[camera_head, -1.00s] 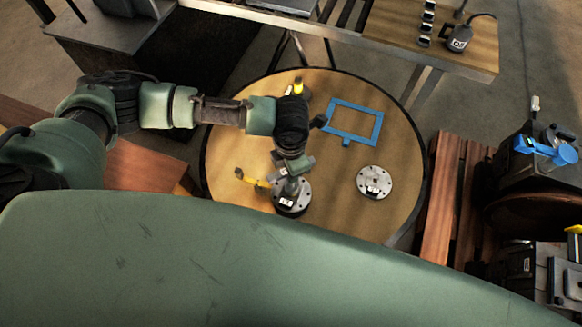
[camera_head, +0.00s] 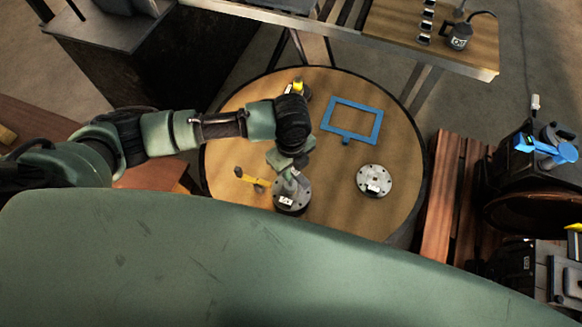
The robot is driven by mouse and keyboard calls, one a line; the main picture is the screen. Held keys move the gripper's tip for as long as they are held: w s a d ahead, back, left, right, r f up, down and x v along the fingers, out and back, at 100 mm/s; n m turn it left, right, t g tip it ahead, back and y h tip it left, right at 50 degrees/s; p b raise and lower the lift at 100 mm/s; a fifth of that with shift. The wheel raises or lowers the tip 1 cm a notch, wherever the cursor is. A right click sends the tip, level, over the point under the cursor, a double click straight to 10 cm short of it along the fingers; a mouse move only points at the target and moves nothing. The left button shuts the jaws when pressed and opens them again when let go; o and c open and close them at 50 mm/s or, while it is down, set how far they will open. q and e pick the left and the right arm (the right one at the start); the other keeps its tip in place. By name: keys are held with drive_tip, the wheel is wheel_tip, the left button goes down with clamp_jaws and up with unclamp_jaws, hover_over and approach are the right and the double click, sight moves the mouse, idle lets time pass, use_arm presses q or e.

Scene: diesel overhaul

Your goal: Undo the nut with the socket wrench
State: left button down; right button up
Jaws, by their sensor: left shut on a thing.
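My left gripper (camera_head: 289,164) comes in from the left over the round wooden table (camera_head: 225,140). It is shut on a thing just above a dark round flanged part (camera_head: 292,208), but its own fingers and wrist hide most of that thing. A yellow-handled tool (camera_head: 249,179), perhaps the socket wrench, lies just left of this part. Its right end is close to the part; I cannot tell whether they touch. I cannot make out the nut. My right gripper is not in view.
A silver flanged disc (camera_head: 374,181) and a blue rectangular frame (camera_head: 352,120) lie on the right of the table. A small yellow-topped item (camera_head: 298,88) stands at the far edge. A workbench (camera_head: 470,50) is behind, machinery (camera_head: 545,150) at right.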

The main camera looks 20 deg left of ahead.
use_arm(q)
drive_tip(key=n, duration=0.5)
drive_tip(key=shift+n, duration=0.4)
drive_tip(key=n, duration=0.3)
drive_tip(key=shift+r, duration=0.1)
drive_tip(key=shift+r, duration=0.1)
